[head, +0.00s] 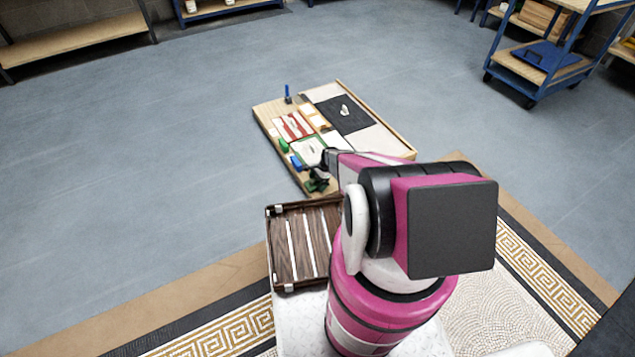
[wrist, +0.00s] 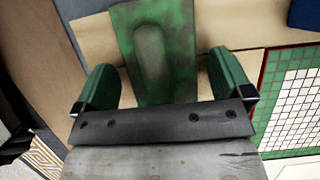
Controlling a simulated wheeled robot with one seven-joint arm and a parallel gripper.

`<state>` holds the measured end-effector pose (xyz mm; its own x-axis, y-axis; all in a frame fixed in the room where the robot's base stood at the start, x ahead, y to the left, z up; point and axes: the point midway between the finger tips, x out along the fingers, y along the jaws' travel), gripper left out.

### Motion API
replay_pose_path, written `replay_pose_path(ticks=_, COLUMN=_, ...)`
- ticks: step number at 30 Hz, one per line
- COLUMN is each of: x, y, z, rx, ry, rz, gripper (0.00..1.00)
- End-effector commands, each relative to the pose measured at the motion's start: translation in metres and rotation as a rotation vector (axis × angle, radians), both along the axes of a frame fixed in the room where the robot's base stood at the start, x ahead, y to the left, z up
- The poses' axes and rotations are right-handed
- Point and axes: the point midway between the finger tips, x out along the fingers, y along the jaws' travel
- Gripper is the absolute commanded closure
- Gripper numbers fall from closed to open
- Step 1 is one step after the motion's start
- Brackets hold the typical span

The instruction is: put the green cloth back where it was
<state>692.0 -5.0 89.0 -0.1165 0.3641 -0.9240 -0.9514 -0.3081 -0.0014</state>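In the head view my gripper (head: 317,183) is over the near left edge of the wooden board (head: 270,112). The cloth cannot be told apart from the green fingers there.
A red-edged panel of green and white tiles (wrist: 292,95) lies right of the cloth, and a blue thing (wrist: 304,14) is above it. A small green item (head: 283,145) and a blue item (head: 295,162) lie along the board's left edge. A brown slatted tray (head: 290,245) is nearer me.

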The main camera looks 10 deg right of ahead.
Motion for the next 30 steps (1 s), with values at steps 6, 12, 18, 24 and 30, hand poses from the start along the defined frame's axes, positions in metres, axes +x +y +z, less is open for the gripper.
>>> replay_pose_path(ticks=6, x=-0.001, y=0.000, z=0.000, rx=-0.001, ry=0.002, rz=0.001, gripper=0.01)
replay_pose_path(ticks=12, x=-0.001, y=-0.003, z=0.009, rx=0.000, ry=0.001, rz=0.000, gripper=0.01)
replay_pose_path(ticks=18, x=0.003, y=-0.015, z=0.042, rx=-0.001, ry=0.000, rz=0.000, gripper=0.01)
replay_pose_path(ticks=24, x=0.008, y=-0.030, z=0.079, rx=0.000, ry=0.000, rz=0.000, gripper=0.01)
replay_pose_path(ticks=30, x=0.012, y=-0.040, z=0.105, rx=-0.001, ry=0.000, rz=0.000, gripper=0.01)
